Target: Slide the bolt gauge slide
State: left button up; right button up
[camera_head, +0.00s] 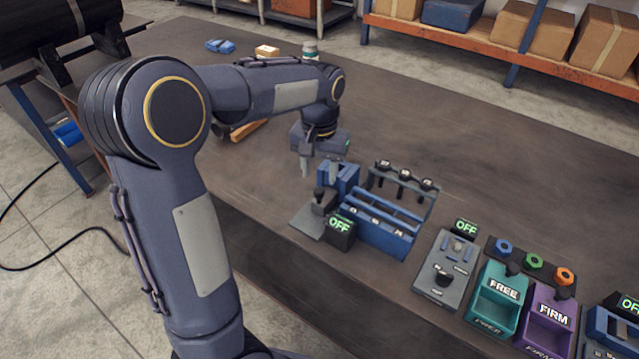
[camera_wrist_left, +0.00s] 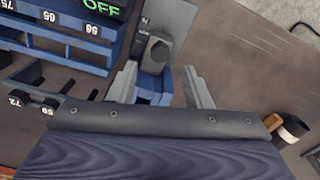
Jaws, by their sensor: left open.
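The bolt gauge has a grey base plate (camera_head: 306,222) with a dark block and knob (camera_head: 320,202) on it, and a blue block (camera_head: 345,176) behind. I cannot tell for certain which part is the slide. A display reading OFF (camera_head: 341,228) stands in front. My left gripper (camera_head: 319,172) points down above and behind the dark knob, close to the blue block. In the left wrist view its two fingers (camera_wrist_left: 160,72) are apart and empty. The dark knob (camera_wrist_left: 154,50) and the blue block (camera_wrist_left: 150,86) appear between and beyond them. My right gripper is not in view.
A blue slotted rack (camera_head: 378,232) and a rack of black-headed bolts (camera_head: 403,178) stand right of the gauge. Further right are a grey panel (camera_head: 430,290), a teal FREE bin (camera_head: 492,312) and a purple FIRM bin (camera_head: 545,330). The table behind is mostly clear.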

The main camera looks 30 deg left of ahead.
aim_at(319, 189)
pick_arm(q)
notch_tip(319, 189, down, 5)
jog(key=shift+r, duration=0.1)
jog(key=shift+c, duration=0.3)
grip_shut()
